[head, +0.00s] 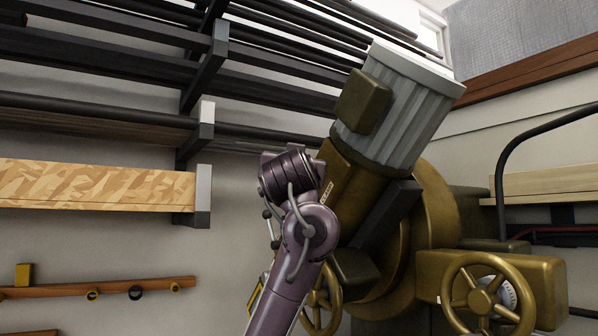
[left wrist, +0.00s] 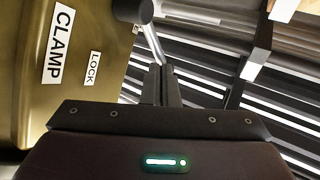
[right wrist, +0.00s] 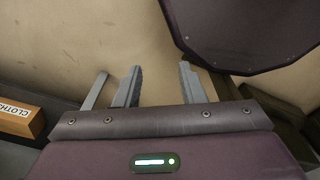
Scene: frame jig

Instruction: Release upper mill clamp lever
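The brass mill body (left wrist: 80,65) fills the left of the left wrist view, with CLAMP (left wrist: 60,45) and LOCK (left wrist: 93,66) labels. A grey clamp lever (left wrist: 153,42) runs from a round hub (left wrist: 133,9) down to my left gripper (left wrist: 161,70). Its fingers are nearly together around the lever's end. In the head view the tilted mill head (head: 395,110) stands right of my arm (head: 295,240); the lever and left gripper are hidden there. My right gripper (right wrist: 160,68) is open and empty, its fingers apart before a beige surface.
Dark bar racks (head: 120,60) and a wooden board (head: 95,185) are at the left. Brass handwheels (head: 488,298) sit low on the mill. A box labelled CLOTHS (right wrist: 15,108) lies left of my right gripper, near a grey bar (right wrist: 95,92).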

